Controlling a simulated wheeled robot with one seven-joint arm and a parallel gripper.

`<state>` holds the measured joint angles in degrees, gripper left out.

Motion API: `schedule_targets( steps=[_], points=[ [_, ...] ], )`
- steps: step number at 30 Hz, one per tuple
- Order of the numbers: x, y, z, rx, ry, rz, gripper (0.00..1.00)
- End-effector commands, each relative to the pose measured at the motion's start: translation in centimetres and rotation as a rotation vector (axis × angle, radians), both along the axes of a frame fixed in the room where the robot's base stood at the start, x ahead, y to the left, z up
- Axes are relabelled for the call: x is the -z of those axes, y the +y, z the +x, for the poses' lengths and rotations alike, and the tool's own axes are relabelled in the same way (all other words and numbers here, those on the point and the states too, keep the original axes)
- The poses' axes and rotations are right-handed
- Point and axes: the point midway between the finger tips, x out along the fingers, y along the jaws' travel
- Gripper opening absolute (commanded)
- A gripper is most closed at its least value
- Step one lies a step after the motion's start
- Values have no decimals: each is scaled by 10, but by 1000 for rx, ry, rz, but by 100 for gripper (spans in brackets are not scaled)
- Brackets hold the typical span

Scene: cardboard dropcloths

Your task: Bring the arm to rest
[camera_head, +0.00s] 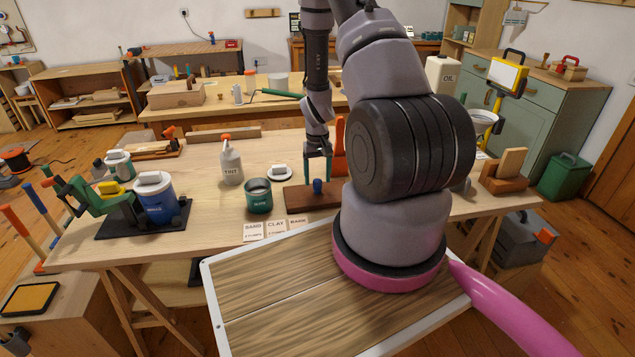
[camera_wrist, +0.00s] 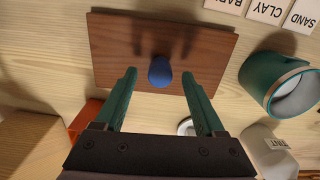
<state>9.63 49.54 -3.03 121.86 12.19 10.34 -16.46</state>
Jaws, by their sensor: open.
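My arm reaches over the workbench (camera_head: 120,215) from the right of the head view. My gripper (camera_head: 317,180) is open and points down above a brown wooden board (camera_head: 298,199). In the wrist view, the two green fingers of my gripper (camera_wrist: 159,80) stand apart with nothing held. A small blue knob (camera_head: 317,187) is on the board. In the wrist view the knob (camera_wrist: 160,72) appears between the fingertips, without visible contact. How far the fingertips are above the knob is hard to tell.
A green cup (camera_head: 259,197) and a white tint bottle (camera_head: 231,163) stand left of the board. Sand and clay cards (camera_head: 264,230) lie in front. An orange upright piece (camera_head: 339,148) is close behind my gripper. A blue can (camera_head: 156,198) stands farther left.

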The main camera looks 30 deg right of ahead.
Motion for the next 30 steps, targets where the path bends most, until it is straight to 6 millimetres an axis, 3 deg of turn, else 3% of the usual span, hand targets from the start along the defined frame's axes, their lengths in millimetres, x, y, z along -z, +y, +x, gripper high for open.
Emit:
schedule_targets(
  steps=[3, 10, 23, 26, 30],
  points=[
    [-27, 0, 2, -1, -6, -1, 72],
    [-69, 0, 1, -1, -4, -1, 72],
    [-96, 3, 3, 2, -15, 3, 72],
    [-126, 10, 7, 14, -49, 11, 72],
    [-192, 27, 8, 39, -126, 31, 72]
  ],
)
